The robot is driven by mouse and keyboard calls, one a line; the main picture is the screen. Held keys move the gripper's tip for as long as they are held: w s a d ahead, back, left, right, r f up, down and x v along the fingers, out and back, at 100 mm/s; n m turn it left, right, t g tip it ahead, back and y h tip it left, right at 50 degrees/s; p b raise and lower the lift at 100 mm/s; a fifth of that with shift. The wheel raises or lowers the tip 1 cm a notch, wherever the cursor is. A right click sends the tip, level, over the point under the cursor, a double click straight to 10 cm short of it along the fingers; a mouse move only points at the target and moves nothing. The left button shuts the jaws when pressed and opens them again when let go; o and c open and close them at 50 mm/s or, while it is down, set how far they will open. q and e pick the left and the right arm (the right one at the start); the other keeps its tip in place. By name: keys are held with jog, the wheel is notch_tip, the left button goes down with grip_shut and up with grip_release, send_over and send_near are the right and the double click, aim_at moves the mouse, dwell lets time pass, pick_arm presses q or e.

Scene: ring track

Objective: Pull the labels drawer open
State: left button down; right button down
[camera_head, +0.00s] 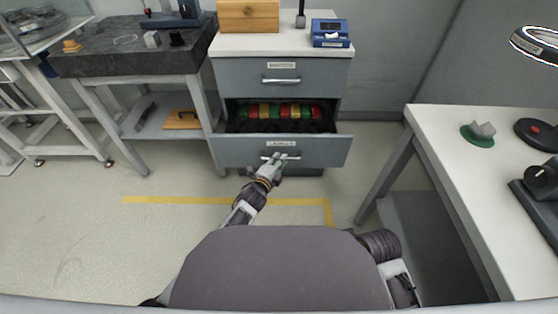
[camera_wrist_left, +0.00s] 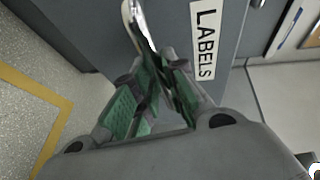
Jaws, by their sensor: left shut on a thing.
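The labels drawer (camera_head: 320,151) is the lower drawer of a grey cabinet (camera_head: 343,75). It stands pulled out, with rolls in red, yellow and green (camera_head: 280,111) showing inside at the back. Its front carries a white label that reads LABELS (camera_wrist_left: 205,40) in the left wrist view. My left gripper (camera_head: 274,160) is at the drawer front, shut on the metal bar handle (camera_head: 291,157). The handle (camera_wrist_left: 139,22) also shows in the left wrist view, running down to the green-padded fingers (camera_wrist_left: 150,90). My right gripper is not visible.
The upper drawer (camera_head: 300,77) is shut. A wooden box (camera_head: 249,15) and a blue device (camera_head: 330,32) stand on the cabinet top. A dark stone table (camera_head: 120,55) is at left, a white table (camera_head: 475,160) at right. The floor before the cabinet has a yellow line (camera_head: 180,200).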

pick_arm(q)
jog(key=shift+f, duration=0.1)
jog(key=c, duration=1.5)
grip_release()
jog(key=shift+o, duration=0.2)
jog(key=shift+s+a, duration=0.1)
jog(key=shift+s, duration=0.05)
jog(key=v, duration=1.1)
jog(key=shift+s, duration=0.35)
jog(key=shift+a, duration=0.15)
